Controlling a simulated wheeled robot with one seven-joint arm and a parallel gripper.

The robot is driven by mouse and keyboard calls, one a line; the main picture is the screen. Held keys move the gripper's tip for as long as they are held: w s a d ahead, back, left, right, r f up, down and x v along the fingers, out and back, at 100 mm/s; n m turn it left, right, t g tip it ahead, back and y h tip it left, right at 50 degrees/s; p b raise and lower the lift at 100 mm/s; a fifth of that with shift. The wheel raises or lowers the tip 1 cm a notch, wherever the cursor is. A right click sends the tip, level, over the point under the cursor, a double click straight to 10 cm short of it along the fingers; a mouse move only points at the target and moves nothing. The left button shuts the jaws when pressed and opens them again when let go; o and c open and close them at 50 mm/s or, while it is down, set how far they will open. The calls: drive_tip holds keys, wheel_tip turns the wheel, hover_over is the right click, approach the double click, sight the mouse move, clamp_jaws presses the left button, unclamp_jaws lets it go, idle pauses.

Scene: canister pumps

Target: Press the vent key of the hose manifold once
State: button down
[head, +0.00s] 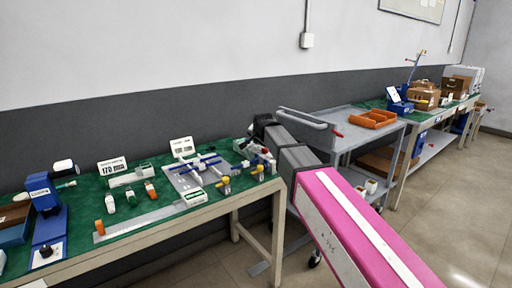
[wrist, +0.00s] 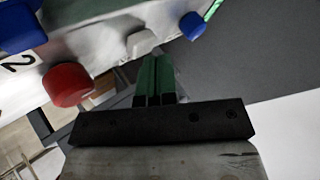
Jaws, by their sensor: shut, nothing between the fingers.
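In the wrist view a pale panel (wrist: 100,32) fills the upper left, seen close and tilted. On it are a red round key (wrist: 68,84), a light grey key (wrist: 142,42), a blue key (wrist: 193,25) and part of another blue piece (wrist: 20,28). A dark "2" is printed on the panel. I cannot read which key is the vent key. My gripper (wrist: 156,62) is shut and empty; its green fingers point at the panel's edge, just below the light grey key, and I cannot tell if they touch it. The gripper is not clear in the head view.
A bench with a green mat (head: 80,204) holds a blue device (head: 44,205), a grey plate with blue-handled parts (head: 200,172), small bottles and label cards. My arm crosses in front.

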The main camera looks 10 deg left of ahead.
sight(257, 146)
drive_tip(key=shift+r, duration=0.6)
drive_tip(key=shift+r, duration=2.5)
drive_tip(key=shift+s, duration=0.1)
